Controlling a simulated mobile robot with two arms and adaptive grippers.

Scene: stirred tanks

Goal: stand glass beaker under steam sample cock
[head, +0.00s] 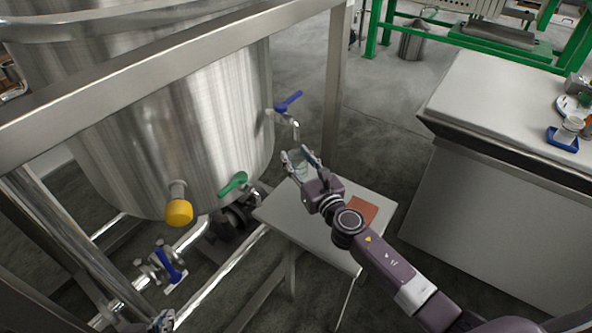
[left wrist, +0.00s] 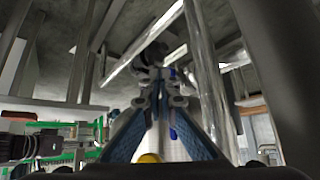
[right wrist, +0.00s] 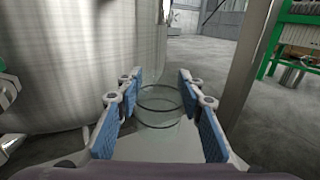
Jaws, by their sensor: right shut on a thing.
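The clear glass beaker (head: 300,168) is between the fingers of my right gripper (head: 302,160), which is shut on it. The beaker (right wrist: 158,110) also shows between the blue finger pads in the right wrist view. It looks upright, at the tank side of a small pale table; whether its base touches the top cannot be told. Just above is a cock with a blue handle (head: 288,101) and a bent spout (head: 296,128). A green-handled cock (head: 233,184) sits lower left. Which is the steam cock cannot be read. My left gripper (left wrist: 157,95) looks shut and empty.
The small table (head: 280,215) carries a red-brown pad (head: 364,208). The steel tank (head: 170,130) and frame post (head: 336,85) stand close to the right gripper. A yellow-capped fitting (head: 178,210) juts from the tank. A counter (head: 500,100) stands at right.

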